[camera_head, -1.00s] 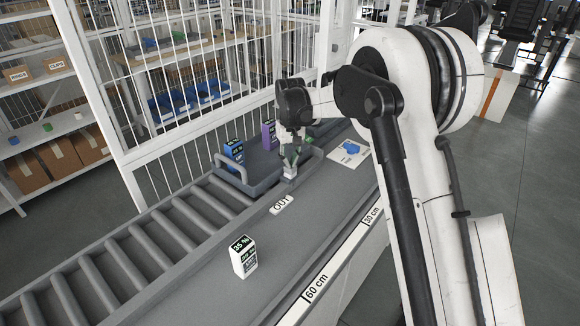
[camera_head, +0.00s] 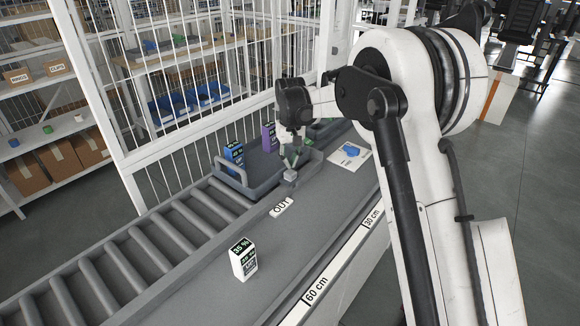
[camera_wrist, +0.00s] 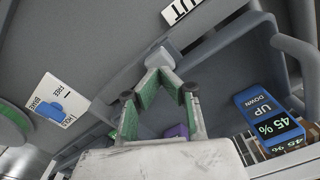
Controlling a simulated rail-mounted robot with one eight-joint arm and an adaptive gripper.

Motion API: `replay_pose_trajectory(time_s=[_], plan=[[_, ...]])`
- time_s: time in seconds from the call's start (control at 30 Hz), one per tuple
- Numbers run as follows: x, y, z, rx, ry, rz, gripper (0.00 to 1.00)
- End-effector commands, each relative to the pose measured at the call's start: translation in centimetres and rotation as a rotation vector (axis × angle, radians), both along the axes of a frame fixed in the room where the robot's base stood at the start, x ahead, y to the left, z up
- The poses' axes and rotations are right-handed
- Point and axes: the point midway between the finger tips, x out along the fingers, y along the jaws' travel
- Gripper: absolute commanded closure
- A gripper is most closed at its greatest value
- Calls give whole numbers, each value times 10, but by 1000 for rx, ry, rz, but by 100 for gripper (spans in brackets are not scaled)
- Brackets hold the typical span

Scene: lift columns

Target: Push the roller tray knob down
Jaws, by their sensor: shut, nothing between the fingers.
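The grey roller tray (camera_head: 268,184) lies on the conveyor, with raised rims and handles at its ends. It also shows in the wrist view (camera_wrist: 232,42). My gripper (camera_head: 291,166) points down at the tray's near side. In the wrist view my gripper (camera_wrist: 160,72) has its green-padded fingers meeting in a point, shut and empty. A small light grey block (camera_wrist: 161,58), possibly the knob, shows right at the fingertips. I cannot tell whether they touch it. A white plate (camera_wrist: 64,90) marked FREE, BRAKE and HOLD carries a blue knob (camera_wrist: 50,110), apart from the fingers.
A blue box (camera_head: 234,153) and a purple box (camera_head: 269,136) stand in the tray. A white box (camera_head: 243,260) stands on the flat strip near an OUT label (camera_head: 281,207). Bare rollers (camera_head: 130,268) run to the lower left. A white barred fence (camera_head: 180,170) borders the far side.

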Motion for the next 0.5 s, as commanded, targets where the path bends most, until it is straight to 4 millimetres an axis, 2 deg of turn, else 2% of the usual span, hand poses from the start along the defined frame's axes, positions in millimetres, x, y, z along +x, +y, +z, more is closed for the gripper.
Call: replay_pose_trajectory(time_s=[0.5], plan=[[0, 0, 46, 0, 0, 0, 100]])
